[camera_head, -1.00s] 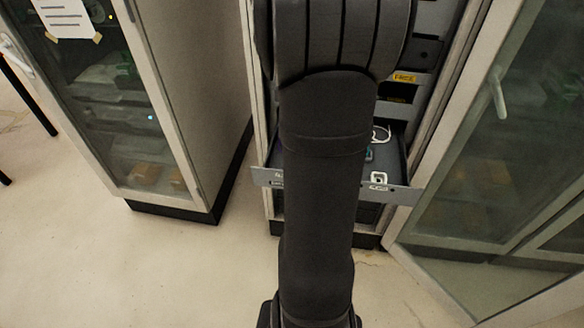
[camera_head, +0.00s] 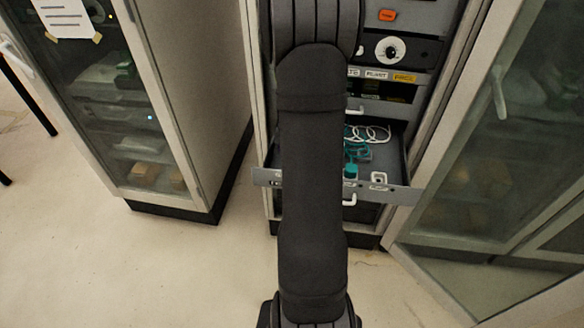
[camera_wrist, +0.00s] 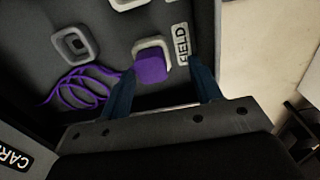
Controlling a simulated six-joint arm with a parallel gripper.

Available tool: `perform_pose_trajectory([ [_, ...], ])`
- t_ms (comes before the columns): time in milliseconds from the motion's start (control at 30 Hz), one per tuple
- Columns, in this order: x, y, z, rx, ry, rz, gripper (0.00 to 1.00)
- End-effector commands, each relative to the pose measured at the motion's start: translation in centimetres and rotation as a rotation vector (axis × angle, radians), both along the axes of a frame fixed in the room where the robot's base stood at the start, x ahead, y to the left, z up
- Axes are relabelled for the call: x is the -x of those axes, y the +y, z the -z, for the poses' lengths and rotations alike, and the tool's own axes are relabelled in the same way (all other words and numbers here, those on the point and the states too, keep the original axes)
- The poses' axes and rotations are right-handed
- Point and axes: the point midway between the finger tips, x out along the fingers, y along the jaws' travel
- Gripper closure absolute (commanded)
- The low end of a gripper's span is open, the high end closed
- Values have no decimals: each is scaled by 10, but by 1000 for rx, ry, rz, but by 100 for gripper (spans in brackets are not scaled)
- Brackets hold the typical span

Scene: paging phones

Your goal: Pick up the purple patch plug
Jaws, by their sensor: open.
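In the wrist view the purple patch plug (camera_wrist: 151,67) sits at a pale square socket (camera_wrist: 142,46) beside a label reading FIELD. Its purple cord (camera_wrist: 84,86) lies coiled to the left on the dark drawer floor. My gripper (camera_wrist: 162,68) is open, with one dark blue finger on each side of the plug. The left finger looks very close to the plug, and a gap shows between the plug and the right finger. I cannot tell whether either finger touches it. In the head view my arm hides the gripper and the purple plug.
The drawer (camera_head: 400,193) is pulled out of a cabinet. A teal plug (camera_head: 350,171) and a white cord (camera_head: 372,134) lie in it. An empty-looking pale socket (camera_wrist: 75,43) is left of the plug. An open glass door (camera_head: 480,190) stands at right.

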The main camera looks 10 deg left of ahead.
Motion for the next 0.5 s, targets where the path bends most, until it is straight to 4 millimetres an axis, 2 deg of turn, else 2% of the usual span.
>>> perform_pose_trajectory([
  [133,0,0,17,0,0,0,42],
  [400,0,0,20,0,-1,1,42],
  [433,0,0,20,0,-1,1,44],
  [500,0,0,20,0,-1,1,58],
])
